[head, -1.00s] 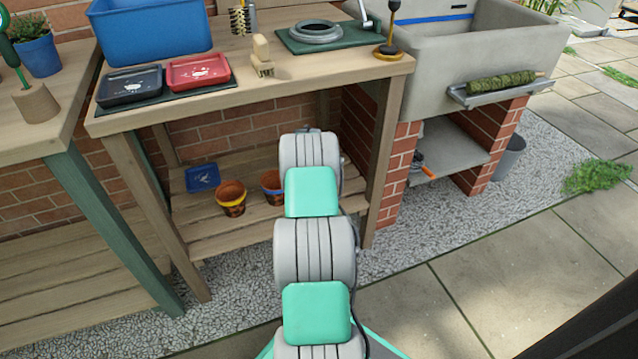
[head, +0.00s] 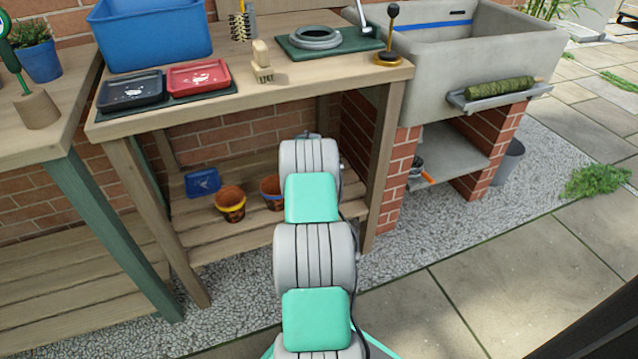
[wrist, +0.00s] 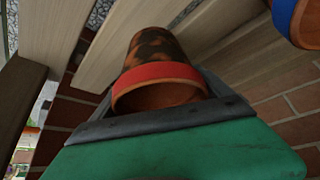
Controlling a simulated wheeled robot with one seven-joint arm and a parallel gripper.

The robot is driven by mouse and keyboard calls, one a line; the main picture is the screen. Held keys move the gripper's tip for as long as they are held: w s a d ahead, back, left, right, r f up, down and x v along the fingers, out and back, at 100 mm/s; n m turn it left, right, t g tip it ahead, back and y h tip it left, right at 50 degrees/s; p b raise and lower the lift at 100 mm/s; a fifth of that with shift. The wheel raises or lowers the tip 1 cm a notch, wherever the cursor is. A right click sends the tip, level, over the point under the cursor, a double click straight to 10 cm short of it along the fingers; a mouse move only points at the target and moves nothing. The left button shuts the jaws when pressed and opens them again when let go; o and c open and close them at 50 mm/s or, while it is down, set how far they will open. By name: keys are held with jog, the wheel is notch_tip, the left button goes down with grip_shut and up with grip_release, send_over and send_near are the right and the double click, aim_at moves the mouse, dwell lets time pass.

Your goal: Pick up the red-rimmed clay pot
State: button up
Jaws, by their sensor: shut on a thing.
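The red-rimmed clay pot (wrist: 158,75) shows in the wrist view, with a bright red rim and a dark-patched orange body. My gripper (wrist: 160,112) is shut on the pot at its rim; the dark jaws sit close against it. In the head view my arm hides both the gripper and this pot. I cannot tell how far the pot is from the shelf boards.
The blue-rimmed pot also shows in the wrist view (wrist: 300,22). The bench top (head: 305,72) and a leg (head: 384,170) surround the arm.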

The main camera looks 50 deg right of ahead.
jog(key=shift+c, duration=0.9)
jog(key=shift+r, duration=0.1)
